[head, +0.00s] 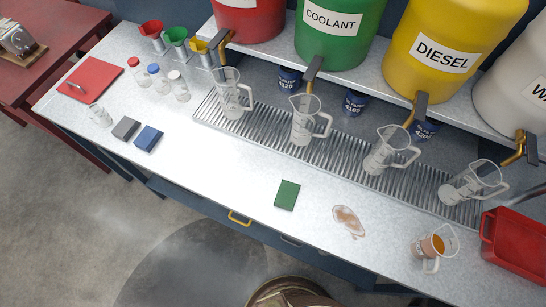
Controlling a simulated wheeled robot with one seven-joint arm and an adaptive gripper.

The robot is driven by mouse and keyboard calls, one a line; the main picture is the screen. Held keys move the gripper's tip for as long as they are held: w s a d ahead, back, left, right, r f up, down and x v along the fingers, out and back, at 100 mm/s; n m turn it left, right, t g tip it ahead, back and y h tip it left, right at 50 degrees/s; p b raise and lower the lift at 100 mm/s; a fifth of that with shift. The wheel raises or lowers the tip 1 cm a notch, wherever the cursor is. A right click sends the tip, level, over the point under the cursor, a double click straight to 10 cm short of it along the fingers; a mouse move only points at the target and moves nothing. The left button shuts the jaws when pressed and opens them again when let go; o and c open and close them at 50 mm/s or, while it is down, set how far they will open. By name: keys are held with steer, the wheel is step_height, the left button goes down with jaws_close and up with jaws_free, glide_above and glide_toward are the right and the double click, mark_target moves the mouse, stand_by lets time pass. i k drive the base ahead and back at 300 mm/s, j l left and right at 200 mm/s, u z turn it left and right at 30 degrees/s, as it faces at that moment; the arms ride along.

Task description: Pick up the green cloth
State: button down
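The green cloth (287,195) lies folded in a small rectangle on the pale workbench top (225,190), near the front edge at mid-bench. Nothing covers it. My gripper is not in view.
A brown spill (348,221) and a tipped jug with orange liquid (433,246) lie to the cloth's right. A drip grate (340,155) with several clear jugs runs behind it. A grey cloth (126,128) and a blue cloth (148,138) lie left. A red bin (515,243) stands far right. Bench left of the green cloth is clear.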

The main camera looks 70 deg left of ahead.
mark_target(288, 192)
steer(key=u, duration=2.5)
